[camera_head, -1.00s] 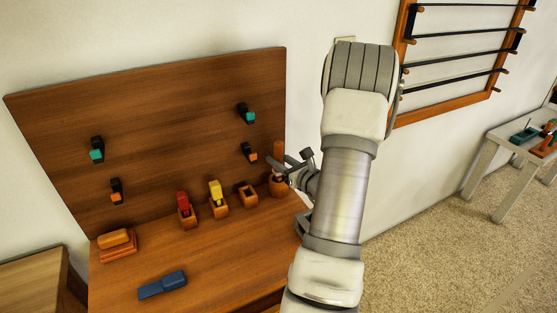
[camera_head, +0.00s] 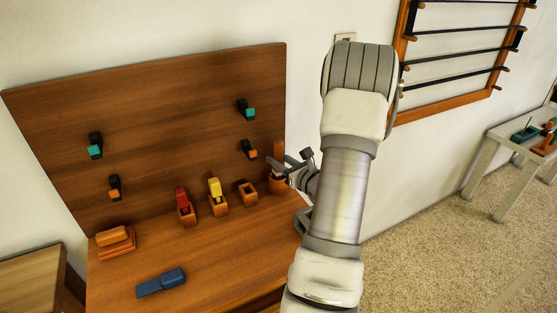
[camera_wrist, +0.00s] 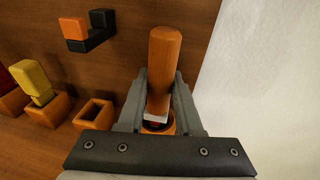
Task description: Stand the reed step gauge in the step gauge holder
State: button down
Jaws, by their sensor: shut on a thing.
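An orange-brown wooden cylinder, which I take to be the reed step gauge (camera_wrist: 164,62), stands roughly upright between my fingers. It also shows at the board's right edge in the head view (camera_head: 279,151). Below it are a pale collar and a bit of red. My gripper (camera_wrist: 158,98) is shut on it from both sides. A round wooden cup, apparently the step gauge holder (camera_wrist: 151,129), surrounds its lower end; it also shows in the head view (camera_head: 277,186). The gauge's bottom is hidden, so I cannot tell whether it is seated.
Left of the cup are an empty square holder (camera_wrist: 94,115), then holders with a yellow block (camera_head: 215,188) and a red block (camera_head: 182,198). A blue block (camera_head: 161,282) lies on the bench. Pegs (camera_wrist: 88,30) stick out from the back board. A white wall is close on the right.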

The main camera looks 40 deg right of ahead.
jog(key=shift+f, duration=0.2)
dwell(0.3)
jog(key=shift+f+b, duration=0.5)
jog(key=shift+b, duration=0.15)
jog(key=shift+r, duration=0.1)
jog(key=c, duration=0.5)
grip_release()
jog(key=s+a, duration=0.1)
jog(key=s, duration=0.4)
jog(key=s+r+p, duration=0.1)
jog(key=s, duration=0.5)
jog(key=s+a+r+p, duration=0.1)
jog(key=s, duration=0.5)
jog(key=shift+a+r, duration=0.1)
jog(key=shift+a, duration=0.2)
